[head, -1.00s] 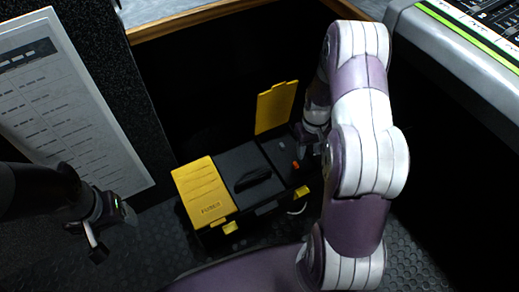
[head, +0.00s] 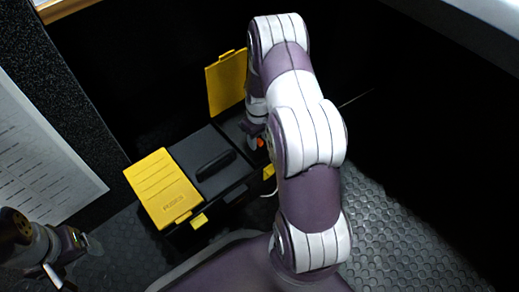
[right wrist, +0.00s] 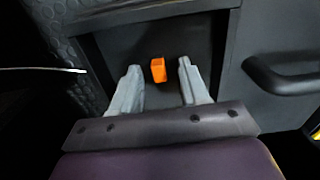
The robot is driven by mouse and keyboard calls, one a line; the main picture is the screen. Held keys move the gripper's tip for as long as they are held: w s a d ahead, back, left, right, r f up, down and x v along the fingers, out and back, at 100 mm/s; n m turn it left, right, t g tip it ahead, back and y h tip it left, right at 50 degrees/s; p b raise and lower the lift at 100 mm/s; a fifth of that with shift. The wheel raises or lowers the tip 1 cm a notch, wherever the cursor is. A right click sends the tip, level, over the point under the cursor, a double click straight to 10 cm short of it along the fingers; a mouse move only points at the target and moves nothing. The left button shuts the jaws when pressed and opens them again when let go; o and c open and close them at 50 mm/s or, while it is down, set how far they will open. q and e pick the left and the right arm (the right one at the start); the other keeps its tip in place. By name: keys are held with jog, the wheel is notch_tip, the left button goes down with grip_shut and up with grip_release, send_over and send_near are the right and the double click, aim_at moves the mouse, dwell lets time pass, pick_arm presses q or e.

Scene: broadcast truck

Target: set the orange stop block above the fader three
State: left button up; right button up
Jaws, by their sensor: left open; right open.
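The orange stop block (right wrist: 158,70) lies in an open compartment of the black toolbox, and the right wrist view shows it between and just beyond my right gripper's fingertips. My right gripper (right wrist: 158,78) is open and empty, with a finger on either side of the block and a gap to each. In the head view the block is a small orange spot (head: 261,142) beside my right gripper, which is largely hidden by my arm. My left gripper (head: 62,268) is open and empty at the lower left, away from the toolbox. The fader three is not in view.
The toolbox has a shut yellow lid (head: 163,187) on its left, a black handle (head: 215,165) in the middle and a raised yellow lid (head: 227,83) at the back. A printed sheet (head: 40,160) hangs on the left panel. Studded floor (head: 400,240) is clear at right.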

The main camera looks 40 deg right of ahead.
grip_shut()
jog(key=shift+p, duration=0.3)
